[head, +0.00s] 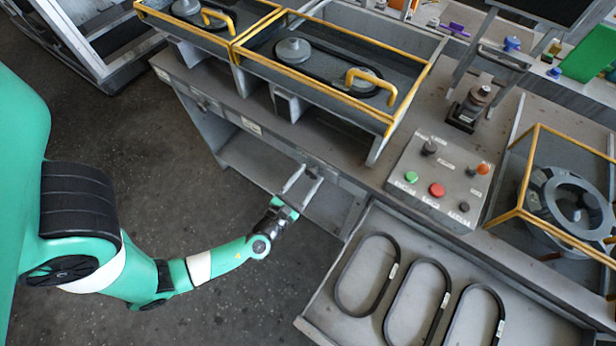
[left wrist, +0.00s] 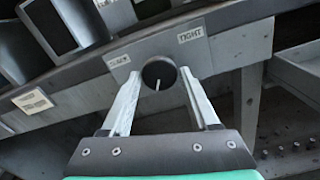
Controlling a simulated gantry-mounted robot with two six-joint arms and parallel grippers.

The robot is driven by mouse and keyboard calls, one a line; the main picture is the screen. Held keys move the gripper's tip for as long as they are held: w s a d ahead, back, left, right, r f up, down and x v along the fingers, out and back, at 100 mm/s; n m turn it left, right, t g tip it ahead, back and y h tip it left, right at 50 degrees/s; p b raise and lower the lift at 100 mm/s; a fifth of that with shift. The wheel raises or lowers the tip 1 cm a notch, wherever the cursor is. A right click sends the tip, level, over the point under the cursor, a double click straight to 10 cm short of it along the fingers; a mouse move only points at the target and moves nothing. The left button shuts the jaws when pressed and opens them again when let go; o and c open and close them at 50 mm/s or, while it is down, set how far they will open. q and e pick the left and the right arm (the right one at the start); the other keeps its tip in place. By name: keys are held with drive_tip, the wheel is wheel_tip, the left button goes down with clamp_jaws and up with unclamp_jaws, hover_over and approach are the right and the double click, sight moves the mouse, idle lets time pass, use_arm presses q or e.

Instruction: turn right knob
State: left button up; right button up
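In the left wrist view a dark round knob (left wrist: 157,84) with a pale pointer mark sits on the grey front face of the bench. A label reading "TIGHT" (left wrist: 193,34) is to its upper right, and a smaller label (left wrist: 119,61) is to its left. My left gripper (left wrist: 160,75) is open, with one finger on each side of the knob; I cannot tell whether they touch it. In the head view my left gripper (head: 307,175) is at the bench's front edge, and the knob cannot be made out there. My right gripper is not in view.
A yellow-framed housing (head: 337,47) stands on the bench above. A control panel (head: 420,190) with buttons and black knobs is to the right. An open tray (head: 325,300) holding belts (head: 341,284) juts out at lower right. Open floor lies below the arm.

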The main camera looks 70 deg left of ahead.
use_arm(q)
clamp_jaws()
drive_tip(key=n+b, duration=0.3)
drive_tip(key=n, duration=0.2)
drive_tip(key=shift+f+n, duration=0.15)
drive_tip(key=shift+n, duration=0.15)
drive_tip(key=n+b, duration=0.2)
drive_tip(key=n, duration=0.3)
drive_tip(key=shift+w+d+b, duration=0.1)
drive_tip(key=shift+d+b, duration=0.05)
drive_tip(key=shift+b, duration=0.25)
drive_tip(key=n+b, duration=0.3)
drive_tip(key=n, duration=0.3)
drive_tip(key=shift+n, duration=0.4)
drive_tip(key=shift+r+n+b, duration=0.15)
drive_tip(key=shift+n+b, duration=0.45)
drive_tip(key=shift+n, duration=0.5)
drive_tip(key=shift+r+n+b, duration=0.15)
drive_tip(key=shift+n+b, duration=0.4)
drive_tip(key=shift+n, duration=0.55)
